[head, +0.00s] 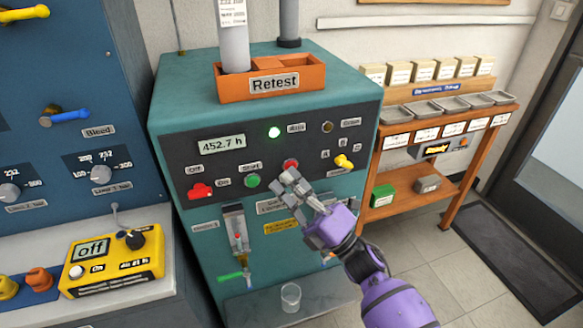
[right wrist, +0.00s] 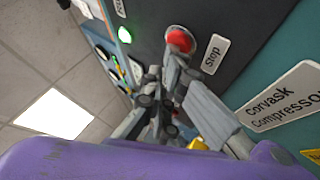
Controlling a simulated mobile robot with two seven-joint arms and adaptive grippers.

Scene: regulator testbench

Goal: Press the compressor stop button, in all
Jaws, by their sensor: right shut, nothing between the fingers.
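The red stop button (head: 290,164) is on the dark panel of the teal compressor cabinet (head: 172,125). In the right wrist view the red button (right wrist: 180,39) shows beside its "Stop" label (right wrist: 214,53). My right gripper (head: 283,181) is shut and empty, its fingertips just below and in front of the button. In the right wrist view the fingertips (right wrist: 166,72) reach close to the button's lower edge; I cannot tell whether they touch it. My left gripper is not in view.
A green start button (head: 252,181) and a red switch (head: 200,191) lie left of the stop button. An orange "Retest" tray (head: 309,82) stands on top. A glass (head: 291,297) stands below. A wooden shelf (head: 450,187) is at the right.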

